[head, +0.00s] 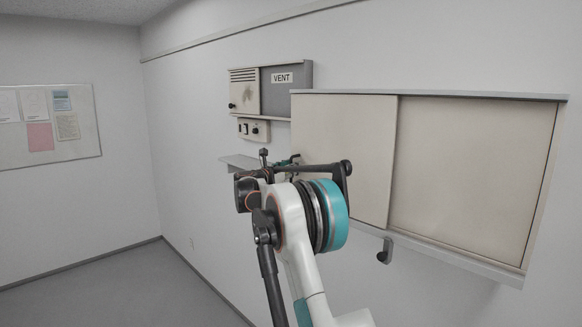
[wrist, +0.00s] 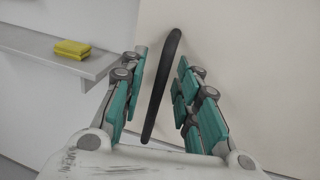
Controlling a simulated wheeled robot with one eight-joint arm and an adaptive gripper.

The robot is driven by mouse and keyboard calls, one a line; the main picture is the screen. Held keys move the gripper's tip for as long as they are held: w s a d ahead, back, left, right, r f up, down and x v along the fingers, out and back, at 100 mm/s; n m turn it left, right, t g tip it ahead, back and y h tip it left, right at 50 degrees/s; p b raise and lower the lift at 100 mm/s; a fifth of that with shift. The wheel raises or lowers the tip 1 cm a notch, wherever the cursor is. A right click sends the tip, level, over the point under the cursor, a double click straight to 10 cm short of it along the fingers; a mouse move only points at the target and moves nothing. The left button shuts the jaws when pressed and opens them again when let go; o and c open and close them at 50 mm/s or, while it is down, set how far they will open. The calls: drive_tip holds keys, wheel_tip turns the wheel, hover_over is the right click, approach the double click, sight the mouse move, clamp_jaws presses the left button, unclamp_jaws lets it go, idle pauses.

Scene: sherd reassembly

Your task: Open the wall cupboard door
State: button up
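The wall cupboard (head: 430,95) hangs at the right in the head view. It has two flat cream panels: a left door panel (head: 345,130) and a right panel (head: 470,170), with the left one overlapping in front. A dark upright bar handle (wrist: 163,85) stands on a cream panel in the wrist view. My gripper (wrist: 162,60) is open, its teal-padded fingers on either side of the handle, with gaps visible on both sides. In the head view my arm hides the handle and most of the gripper.
A vent cabinet (head: 286,95) and a small switch box (head: 254,130) are on the wall left of the cupboard. A dark hook-shaped fitting (head: 384,250) is below the cupboard.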

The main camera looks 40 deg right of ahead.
sight(361, 181)
drive_tip(key=shift+d, duration=0.25)
clamp_jaws()
drive_tip(key=shift+s, duration=0.1)
drive_tip(key=s+b, duration=0.2)
drive_tip(key=s, duration=0.7)
drive_tip(key=s+d+b, duration=0.1)
drive_tip(key=s+b, duration=0.1)
drive_tip(key=s, duration=0.7)
drive_tip(key=s+d+b, duration=0.1)
drive_tip(key=s+b, duration=0.1)
drive_tip(key=s, duration=0.8)
drive_tip(key=shift+s+d, duration=0.1)
unclamp_jaws()
